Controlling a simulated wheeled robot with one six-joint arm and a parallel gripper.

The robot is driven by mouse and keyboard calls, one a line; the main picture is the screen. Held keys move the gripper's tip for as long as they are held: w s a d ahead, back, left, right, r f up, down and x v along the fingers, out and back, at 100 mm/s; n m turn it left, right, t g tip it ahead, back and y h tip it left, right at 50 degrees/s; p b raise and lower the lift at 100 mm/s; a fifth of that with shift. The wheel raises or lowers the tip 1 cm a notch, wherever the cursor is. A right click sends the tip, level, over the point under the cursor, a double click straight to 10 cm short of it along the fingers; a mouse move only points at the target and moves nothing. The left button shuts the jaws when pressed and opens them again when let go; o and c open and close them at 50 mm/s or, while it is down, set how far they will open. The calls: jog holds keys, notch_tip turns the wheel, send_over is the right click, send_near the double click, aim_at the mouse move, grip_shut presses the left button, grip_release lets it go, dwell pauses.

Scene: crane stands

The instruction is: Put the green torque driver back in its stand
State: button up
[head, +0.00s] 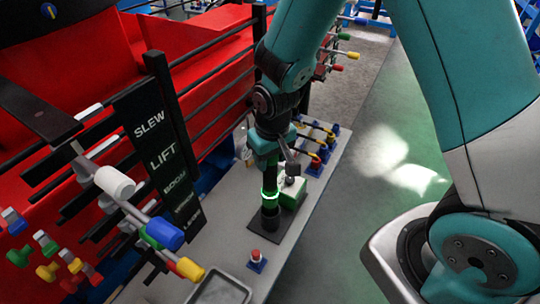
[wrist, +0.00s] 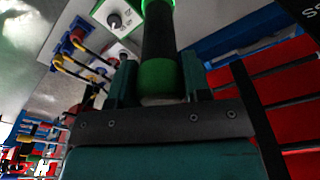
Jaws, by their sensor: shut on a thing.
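My gripper (head: 269,168) is shut on the green torque driver (wrist: 160,45), which points down from the jaws. In the wrist view the driver has a black body and a broad green band between the fingers. In the head view a bright green ring (head: 270,197) shows below the gripper, with a dark cylinder under it. This upright column stands over a black base plate (head: 262,241), which looks like the stand. I cannot tell where driver ends and stand begins, or whether the driver is seated.
A green box (head: 291,194) with a dark knob stands right beside the column. A red button on a blue base (head: 257,261) and a grey tray (head: 220,291) are nearer. Blue-based levers (head: 316,166) stand behind. A lever rack with a SLEW/LIFT sign (head: 160,150) borders the left.

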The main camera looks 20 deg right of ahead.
aim_at(270, 175)
jog(key=shift+f+b, duration=2.45)
jog(key=shift+f, duration=0.8)
jog(key=o, duration=1.3)
jog(key=shift+o, duration=0.2)
jog(key=shift+s+r+p, duration=0.15)
jog(key=shift+r+p, duration=0.95)
jog(key=shift+r, duration=0.2)
jog(key=shift+s+r+p, duration=0.1)
jog(key=shift+r+p, duration=0.95)
jog(key=shift+r, duration=0.2)
notch_tip(270, 175, up, 17)
jog(key=s+b, duration=0.2)
jog(key=s+a+n+g+y+b, duration=0.1)
jog(key=s+a+n+y, duration=0.3)
jog(key=s, duration=1.2)
jog(key=shift+a+r+n+b, duration=0.2)
jog(key=shift+a+n+b, duration=0.1)
jog(key=shift+n+b, duration=0.45)
